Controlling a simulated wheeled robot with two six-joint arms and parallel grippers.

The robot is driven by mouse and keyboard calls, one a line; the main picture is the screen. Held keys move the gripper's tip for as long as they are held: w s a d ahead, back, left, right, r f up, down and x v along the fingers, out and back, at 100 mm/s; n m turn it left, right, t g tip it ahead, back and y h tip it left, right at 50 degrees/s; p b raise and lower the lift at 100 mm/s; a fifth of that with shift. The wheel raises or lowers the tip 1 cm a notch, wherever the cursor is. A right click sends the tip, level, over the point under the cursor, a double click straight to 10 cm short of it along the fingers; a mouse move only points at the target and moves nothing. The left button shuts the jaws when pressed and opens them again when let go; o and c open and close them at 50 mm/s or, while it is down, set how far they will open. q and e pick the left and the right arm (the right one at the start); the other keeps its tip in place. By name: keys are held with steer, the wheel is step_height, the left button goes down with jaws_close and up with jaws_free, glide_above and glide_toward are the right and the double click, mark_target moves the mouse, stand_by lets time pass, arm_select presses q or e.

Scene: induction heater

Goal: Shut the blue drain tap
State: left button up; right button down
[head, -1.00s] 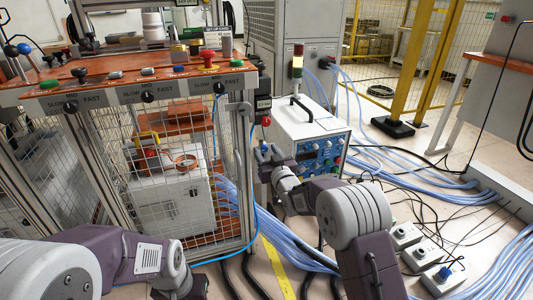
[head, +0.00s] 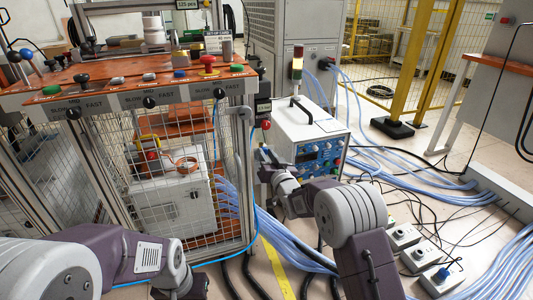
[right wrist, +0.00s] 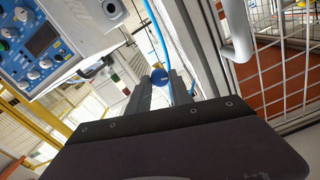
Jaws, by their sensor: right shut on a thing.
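The blue drain tap (right wrist: 159,77) shows in the right wrist view as a small round blue handle between my fingertips. A thin blue hose runs close by it. My right gripper (right wrist: 160,84) is shut on the tap, one dark finger on each side. In the head view my right gripper (head: 265,155) is beside the right post of the caged frame, in front of the white power unit; the tap is not clearly visible there. My left gripper (head: 182,289) is at the bottom edge, its fingers too cut off to judge.
The mesh cage (head: 165,215) with its orange control top (head: 120,88) stands left of my right gripper. The white power unit (head: 318,130) with a blue panel is just behind it. Blue hoses and black cables cover the floor to the right.

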steer(key=m+p, duration=0.2)
steer(key=m, duration=0.5)
steer(key=shift+d+p, duration=0.1)
steer(key=shift+p, duration=0.25)
steer(key=m, duration=0.3)
steer(key=shift+f+m, duration=0.1)
steer(key=shift+m, duration=2.1)
steer(key=c, duration=1.2)
jaws_free()
